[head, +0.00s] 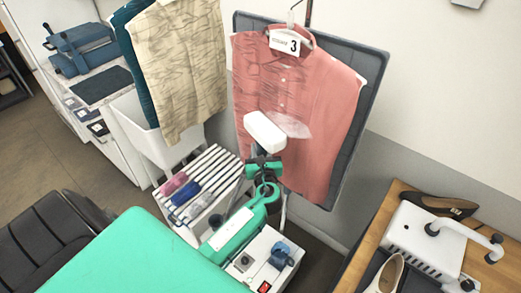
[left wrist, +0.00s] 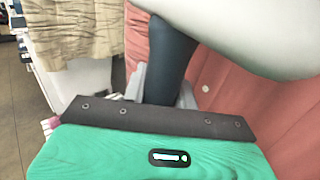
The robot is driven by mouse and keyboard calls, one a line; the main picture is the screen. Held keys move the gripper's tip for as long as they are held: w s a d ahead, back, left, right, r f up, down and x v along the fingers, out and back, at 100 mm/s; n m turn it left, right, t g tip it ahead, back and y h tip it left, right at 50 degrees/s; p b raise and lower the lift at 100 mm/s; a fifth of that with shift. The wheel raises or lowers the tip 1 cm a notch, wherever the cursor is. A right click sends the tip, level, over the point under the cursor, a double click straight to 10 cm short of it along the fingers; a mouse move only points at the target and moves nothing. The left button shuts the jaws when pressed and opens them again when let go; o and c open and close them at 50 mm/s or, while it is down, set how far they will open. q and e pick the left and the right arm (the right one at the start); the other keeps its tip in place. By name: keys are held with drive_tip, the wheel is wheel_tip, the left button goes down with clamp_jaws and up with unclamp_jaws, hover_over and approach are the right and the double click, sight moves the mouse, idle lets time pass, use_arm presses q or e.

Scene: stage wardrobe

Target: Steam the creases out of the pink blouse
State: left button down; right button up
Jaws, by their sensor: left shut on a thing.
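The pink blouse (head: 325,110) hangs from a hanger with a tag marked 3, against a dark padded board (head: 368,85). Its upper left part shows creases; its right side looks smoother. My left gripper (head: 263,168) is shut on the dark handle (left wrist: 172,60) of a steamer. The white steamer head (head: 265,131) is in front of the blouse's left middle, with a pale wisp of steam beside it on the cloth. Whether the head touches the cloth I cannot tell. My right gripper is out of view.
A beige creased garment (head: 178,75) hangs left of the blouse, above a white bin (head: 150,135). A white slatted rack (head: 210,170) holds pink and blue items. A white box with a red switch (head: 264,265) stands below. A wooden table (head: 400,205) with shoes is at right.

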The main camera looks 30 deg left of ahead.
sight(260, 122)
use_arm(q)
drive_tip(key=shift+r+p, duration=1.15)
drive_tip(key=shift+r, duration=5.05)
drive_tip(key=shift+r, duration=0.1)
drive_tip(key=shift+r, duration=2.35)
drive_tip(key=shift+r, duration=0.1)
drive_tip(key=shift+r, duration=2.3)
drive_tip(key=shift+s, duration=0.15)
drive_tip(key=s, duration=0.5)
drive_tip(key=shift+s+a, duration=0.25)
drive_tip(key=shift+s, duration=0.15)
